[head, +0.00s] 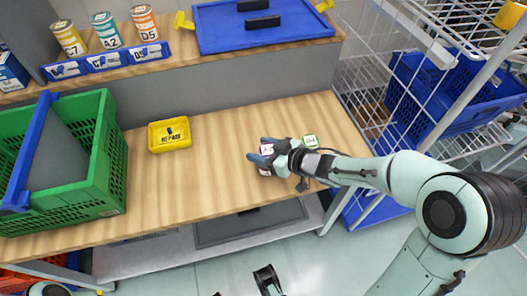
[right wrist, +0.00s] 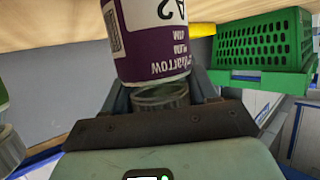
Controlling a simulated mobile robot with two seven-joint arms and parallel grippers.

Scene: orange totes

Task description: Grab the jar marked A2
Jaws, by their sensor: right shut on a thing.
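The jar marked A2 (right wrist: 155,40) has a purple and white label, and its lettering appears upside down in the right wrist view. My right gripper (head: 262,158) is shut around this jar over the wooden worktop. In the head view, the gripper's fingers cover the middle of the jar (head: 267,148). In the right wrist view, the jar stands between the two fingers, with its clear end close to the gripper's palm. Whether the jar touches the worktop cannot be told.
A white and green jar (head: 309,141) stands just right of the gripper. A yellow bin (head: 170,135) and a green crate (head: 112,150) are to the left. The worktop's middle (head: 205,190) is clear.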

